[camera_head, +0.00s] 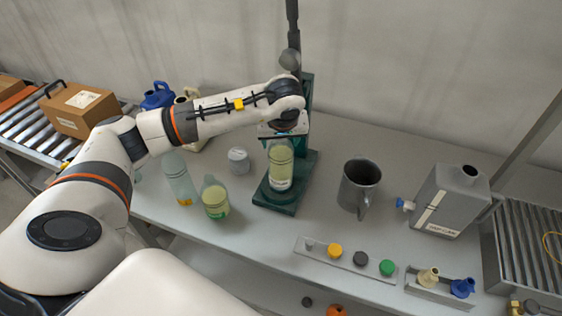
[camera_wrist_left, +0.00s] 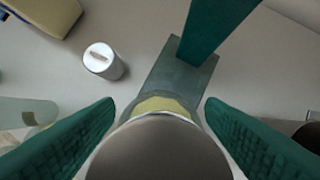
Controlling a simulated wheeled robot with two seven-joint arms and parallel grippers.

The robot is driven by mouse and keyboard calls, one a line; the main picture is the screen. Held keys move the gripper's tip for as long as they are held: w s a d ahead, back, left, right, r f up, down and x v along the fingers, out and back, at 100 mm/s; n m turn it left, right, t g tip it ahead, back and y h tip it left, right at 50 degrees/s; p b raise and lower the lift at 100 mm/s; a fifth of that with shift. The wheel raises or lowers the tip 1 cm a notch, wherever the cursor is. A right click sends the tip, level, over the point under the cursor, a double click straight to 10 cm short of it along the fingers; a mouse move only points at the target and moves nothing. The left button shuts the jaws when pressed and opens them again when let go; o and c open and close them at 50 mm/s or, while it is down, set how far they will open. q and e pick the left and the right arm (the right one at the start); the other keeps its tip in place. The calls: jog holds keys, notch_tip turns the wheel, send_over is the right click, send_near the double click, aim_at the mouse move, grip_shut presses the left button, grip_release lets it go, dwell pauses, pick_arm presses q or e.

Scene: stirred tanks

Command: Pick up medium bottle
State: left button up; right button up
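A clear bottle with yellowish-green liquid (camera_head: 281,172) stands upright on the dark green base of a stand. My left gripper (camera_head: 283,130) is over its top, pointing down. In the left wrist view, the green fingers (camera_wrist_left: 160,103) are spread on either side of a grey rounded top (camera_wrist_left: 160,150), with the yellowish liquid (camera_wrist_left: 160,104) just beyond it. Small gaps seem to show between the fingers and the bottle. Two more bottles stand to the left: a taller pale one (camera_head: 177,178) and a shorter, wider one (camera_head: 215,200). My right gripper is not in view.
The stand's green base (camera_head: 288,201) carries an upright post close behind the gripper. A white-lidded jar (camera_head: 238,160) stands to the left, a grey jug (camera_head: 358,188) to the right. A grey canister (camera_head: 450,200) and a strip of coloured caps (camera_head: 348,260) are farther right.

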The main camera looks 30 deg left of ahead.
pick_arm(q)
jog(key=c, duration=0.9)
jog(key=shift+c, duration=1.2)
jog(key=shift+r, duration=0.15)
